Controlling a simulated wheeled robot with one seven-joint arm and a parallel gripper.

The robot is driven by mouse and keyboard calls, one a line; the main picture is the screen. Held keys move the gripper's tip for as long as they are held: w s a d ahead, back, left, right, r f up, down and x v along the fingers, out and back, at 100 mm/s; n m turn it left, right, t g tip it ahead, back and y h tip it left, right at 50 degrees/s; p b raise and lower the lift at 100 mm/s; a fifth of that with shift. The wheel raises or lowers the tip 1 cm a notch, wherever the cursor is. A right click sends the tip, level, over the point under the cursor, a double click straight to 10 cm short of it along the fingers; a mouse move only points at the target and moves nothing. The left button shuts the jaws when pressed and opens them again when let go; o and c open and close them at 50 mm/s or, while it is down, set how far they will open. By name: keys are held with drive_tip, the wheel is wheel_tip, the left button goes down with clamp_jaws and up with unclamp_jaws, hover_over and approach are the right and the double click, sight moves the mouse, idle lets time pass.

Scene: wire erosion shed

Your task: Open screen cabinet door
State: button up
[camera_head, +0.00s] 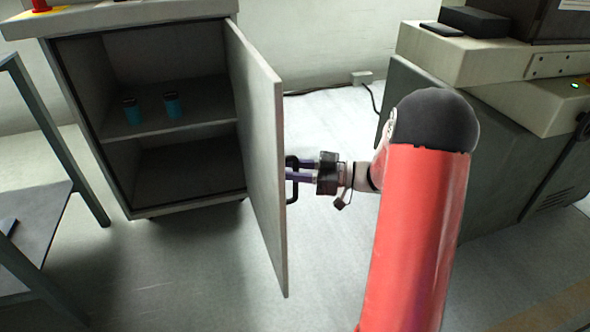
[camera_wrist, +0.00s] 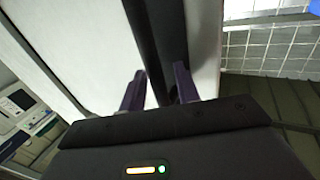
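The cabinet (camera_head: 118,195) stands at the left in the head view with its door (camera_head: 262,150) swung wide open toward me. Its shelf inside is exposed. A dark handle (camera_head: 291,178) sits on the door's outer face. My gripper (camera_head: 298,175) is at this handle, to the right of the door. In the wrist view the two purple fingers (camera_wrist: 160,88) stand on either side of the dark handle bar (camera_wrist: 150,40). The fingers look close to the bar, but I cannot tell whether they press on it.
Two blue cylinders (camera_head: 152,108) stand on the cabinet's shelf. A grey table frame (camera_head: 45,150) is at the left edge. A large machine (camera_head: 500,110) stands at the right, with a cable (camera_head: 372,95) on the floor behind. The floor (camera_head: 225,270) in front of the cabinet is clear.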

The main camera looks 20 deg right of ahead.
drive_tip(key=v, duration=0.7)
drive_tip(key=shift+s+d, duration=0.15)
drive_tip(key=shift+d, duration=0.2)
